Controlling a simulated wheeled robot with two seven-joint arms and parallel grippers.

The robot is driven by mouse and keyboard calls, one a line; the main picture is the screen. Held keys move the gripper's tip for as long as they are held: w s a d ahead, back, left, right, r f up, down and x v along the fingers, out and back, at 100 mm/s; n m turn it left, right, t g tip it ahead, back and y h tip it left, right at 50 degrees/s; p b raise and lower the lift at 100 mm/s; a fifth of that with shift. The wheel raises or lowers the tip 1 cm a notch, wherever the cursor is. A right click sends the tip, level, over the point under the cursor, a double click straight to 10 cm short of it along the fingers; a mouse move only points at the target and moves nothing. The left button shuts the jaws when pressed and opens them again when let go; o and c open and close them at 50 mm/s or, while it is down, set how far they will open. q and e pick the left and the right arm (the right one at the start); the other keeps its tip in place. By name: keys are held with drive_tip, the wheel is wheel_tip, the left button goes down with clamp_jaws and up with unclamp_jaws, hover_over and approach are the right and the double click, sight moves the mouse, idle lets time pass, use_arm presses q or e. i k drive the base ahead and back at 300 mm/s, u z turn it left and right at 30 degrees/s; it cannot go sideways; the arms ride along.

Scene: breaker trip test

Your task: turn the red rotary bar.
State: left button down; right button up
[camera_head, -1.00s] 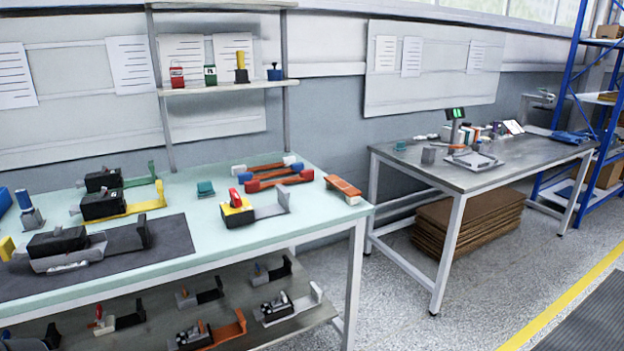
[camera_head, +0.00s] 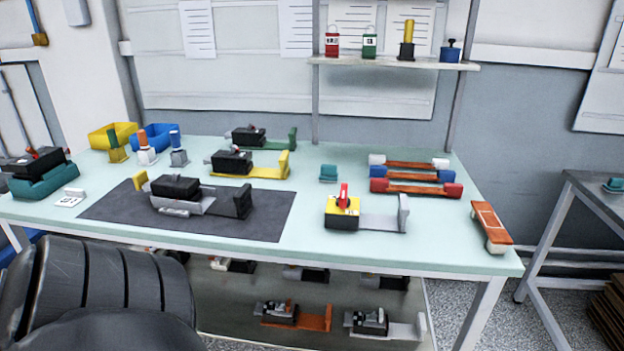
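The red rotary bar (camera_head: 344,196) stands upright on top of a yellow block (camera_head: 342,213). The block is at the left end of a grey unit with an upright end plate (camera_head: 403,212), near the front edge of the pale green bench top, right of the dark mat. Neither of my grippers is in view, and nothing touches the bar.
A dark mat (camera_head: 108,206) carries a black and grey breaker unit (camera_head: 176,188). Red-and-blue-ended bars (camera_head: 416,187) and an orange-brown block (camera_head: 490,226) lie to the right. A large dark ribbed shape (camera_head: 105,285), which I cannot identify, fills the lower left.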

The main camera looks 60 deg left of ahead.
sight(342, 202)
drive_tip(key=u, duration=1.1)
drive_tip(key=i, duration=1.15)
drive_tip(key=u, duration=0.45)
